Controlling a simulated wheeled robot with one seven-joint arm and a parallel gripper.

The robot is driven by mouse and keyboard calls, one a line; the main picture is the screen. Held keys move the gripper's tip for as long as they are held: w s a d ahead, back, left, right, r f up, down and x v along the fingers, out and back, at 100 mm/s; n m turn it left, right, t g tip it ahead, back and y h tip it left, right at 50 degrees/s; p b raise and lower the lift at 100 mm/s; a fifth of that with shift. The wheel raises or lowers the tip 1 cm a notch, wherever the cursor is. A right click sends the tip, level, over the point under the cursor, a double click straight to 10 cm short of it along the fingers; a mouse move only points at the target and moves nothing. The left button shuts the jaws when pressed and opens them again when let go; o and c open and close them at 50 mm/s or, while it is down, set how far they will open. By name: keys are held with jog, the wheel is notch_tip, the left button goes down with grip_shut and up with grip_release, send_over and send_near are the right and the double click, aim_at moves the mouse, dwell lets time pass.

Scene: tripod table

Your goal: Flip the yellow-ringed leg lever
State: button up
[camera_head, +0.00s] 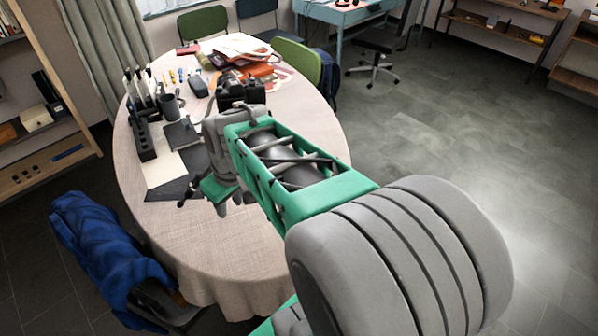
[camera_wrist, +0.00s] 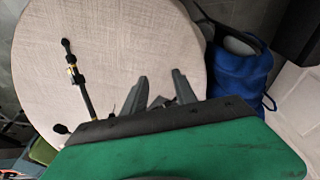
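A thin black tripod leg (camera_wrist: 86,98) lies on the cloth in the wrist view, left of my gripper. A small yellow ring (camera_wrist: 72,69) is on it near a black joint; the lever's position is too small to tell. In the head view a dark part of the tripod (camera_head: 190,190) shows left of my gripper (camera_head: 235,207), and my arm and gripper hide the rest. My gripper (camera_wrist: 159,82) has its two grey fingers apart in the wrist view, with no object clearly held between them. The ringed joint is outside the fingers.
The round cloth-covered table (camera_head: 210,255) has bare cloth at its front. Black cameras (camera_head: 240,92), a dark mug (camera_head: 170,107) and a black rack (camera_head: 143,140) stand farther back. A chair with a blue garment (camera_head: 95,245) is at the front left.

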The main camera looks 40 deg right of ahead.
jog(key=w+d+f+n+t+y+p, duration=0.1)
jog(key=d+f+p, duration=0.2)
jog(key=d, duration=1)
jog(key=d+f+n+p, duration=0.1)
jog(key=d+f+p, duration=0.15)
jog(key=d, duration=1.05)
jog(key=shift+y, duration=0.3)
jog(key=x, duration=0.4)
jog(key=p+x, duration=0.1)
jog(key=x, duration=0.3)
jog(key=shift+d, duration=0.25)
jog(key=shift+w+f, duration=0.1)
jog(key=shift+f, duration=0.15)
jog(key=shift+c, duration=0.4)
grip_shut()
